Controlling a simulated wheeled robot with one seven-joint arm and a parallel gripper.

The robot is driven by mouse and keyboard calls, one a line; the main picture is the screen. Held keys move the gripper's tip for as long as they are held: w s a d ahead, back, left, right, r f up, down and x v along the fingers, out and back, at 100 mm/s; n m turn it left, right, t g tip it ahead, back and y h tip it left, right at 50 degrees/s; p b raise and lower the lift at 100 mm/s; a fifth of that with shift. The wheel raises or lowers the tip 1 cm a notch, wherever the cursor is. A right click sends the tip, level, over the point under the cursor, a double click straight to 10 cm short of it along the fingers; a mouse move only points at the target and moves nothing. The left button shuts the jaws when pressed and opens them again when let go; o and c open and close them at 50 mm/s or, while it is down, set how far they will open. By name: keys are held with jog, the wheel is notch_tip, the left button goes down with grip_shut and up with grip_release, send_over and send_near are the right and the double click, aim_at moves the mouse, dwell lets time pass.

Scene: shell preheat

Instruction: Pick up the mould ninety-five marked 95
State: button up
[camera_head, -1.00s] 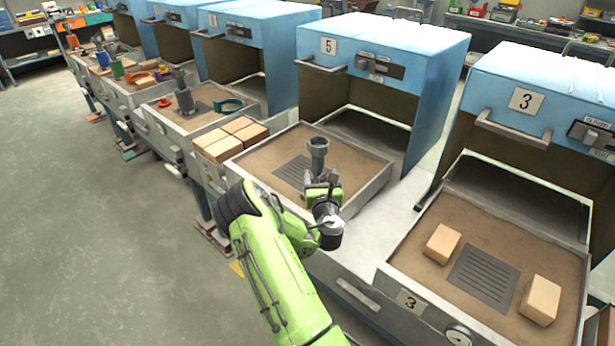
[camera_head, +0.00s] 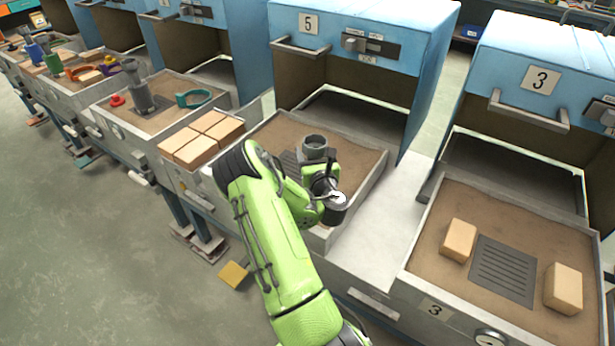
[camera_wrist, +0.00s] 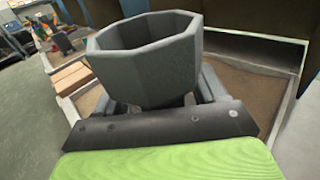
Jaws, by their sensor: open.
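A grey mould (camera_head: 315,143) with a wide cup-like top stands on the sand tray in front of the oven marked 5. Its open faceted cup (camera_wrist: 145,58) fills the middle of the wrist view. No 95 mark is readable on it. My gripper (camera_head: 316,164) is open at the mould, just below its cup. In the wrist view the dark jaws show on both sides under the cup. Whether the fingers touch the mould cannot be told, since my arm and the cup hide its lower part.
Tan bricks (camera_head: 203,137) lie left of the tray. The tray marked 3 (camera_head: 437,310) at right holds two bricks (camera_head: 459,240) and a dark grate (camera_head: 503,271). Another grey mould (camera_head: 137,88) stands on a tray at left. Oven 5 (camera_head: 367,25) stands open behind the mould.

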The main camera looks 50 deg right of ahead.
jog(key=shift+s+a+r, duration=0.15)
jog(key=shift+s, duration=0.1)
jog(key=shift+c, duration=0.4)
jog(key=shift+w, duration=0.15)
jog(key=c, duration=0.5)
grip_shut()
